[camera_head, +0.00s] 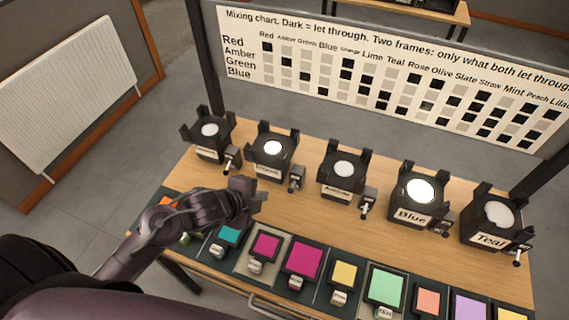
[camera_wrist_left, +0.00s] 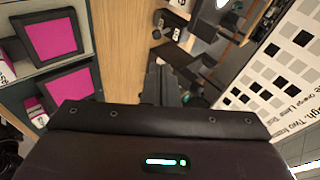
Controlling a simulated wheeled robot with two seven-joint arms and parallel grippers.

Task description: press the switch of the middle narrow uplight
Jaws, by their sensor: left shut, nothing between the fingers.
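Several black uplights stand in a row on the wooden table, each with a small switch box at its right. The discs of the three leftmost look narrower: the left one (camera_head: 210,130), the second (camera_head: 273,147), lit bright, and the third (camera_head: 343,169). The second, the middle of these, has its switch (camera_head: 296,178) at its right front. My left gripper (camera_head: 258,199) is shut and empty, in front of the second uplight and left of its switch, apart from it. In the left wrist view the fingers (camera_wrist_left: 172,88) point toward dark switch parts. My right gripper is not in view.
Wider uplights, Blue (camera_head: 419,190) and Teal (camera_head: 494,214), stand farther right; Blue is lit. Coloured filter frames, such as the magenta one (camera_head: 304,257), line the front edge. A mixing chart (camera_head: 390,75) stands behind. Bare table lies between frames and uplights.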

